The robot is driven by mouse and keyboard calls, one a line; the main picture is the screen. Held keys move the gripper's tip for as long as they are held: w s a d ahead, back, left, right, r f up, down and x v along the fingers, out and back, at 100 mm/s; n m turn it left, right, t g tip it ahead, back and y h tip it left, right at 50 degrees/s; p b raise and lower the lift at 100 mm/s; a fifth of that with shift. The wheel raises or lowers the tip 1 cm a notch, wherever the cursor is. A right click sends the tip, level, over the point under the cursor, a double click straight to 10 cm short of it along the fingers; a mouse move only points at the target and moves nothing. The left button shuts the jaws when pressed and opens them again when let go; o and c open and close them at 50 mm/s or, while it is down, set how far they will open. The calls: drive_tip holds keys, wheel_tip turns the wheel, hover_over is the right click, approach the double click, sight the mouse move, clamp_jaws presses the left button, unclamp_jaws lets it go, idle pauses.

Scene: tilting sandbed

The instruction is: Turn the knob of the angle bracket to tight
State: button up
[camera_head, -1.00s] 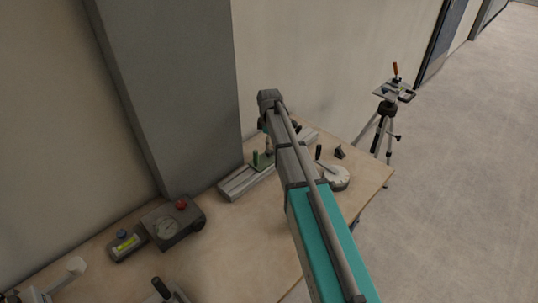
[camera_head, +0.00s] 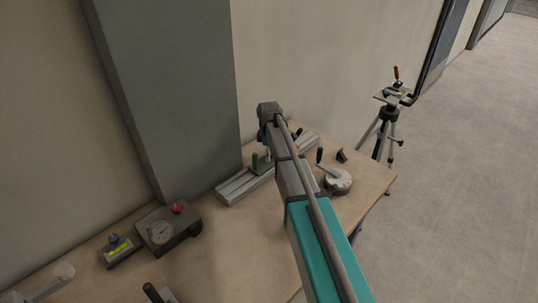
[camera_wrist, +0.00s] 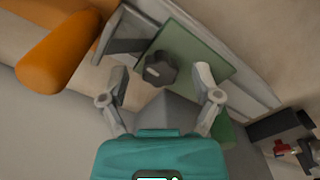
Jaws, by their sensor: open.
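In the wrist view the angle bracket shows as a green plate (camera_wrist: 205,50) with a dark lobed knob (camera_wrist: 160,68) on its face. My gripper (camera_wrist: 163,72) is open, with one finger to the left of the knob and one to the right. Gaps show between the knob and both fingers; whether the fingertips reach its depth I cannot tell. In the head view, green parts, seemingly of the bracket (camera_head: 259,163), show on the rail, partly behind my arm, and my gripper is hidden there.
A grey slotted rail (camera_head: 238,188) lies along the wall. A large orange handle (camera_wrist: 58,52) is close at left in the wrist view. A dial gauge box (camera_head: 168,232), a level (camera_head: 120,250) and a round dial (camera_head: 337,181) stand on the table. A tripod (camera_head: 388,120) stands beyond.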

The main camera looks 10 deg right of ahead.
clamp_jaws()
idle(0.3)
drive_tip(key=shift+m, duration=0.4)
unclamp_jaws()
drive_tip(key=shift+n, duration=0.3)
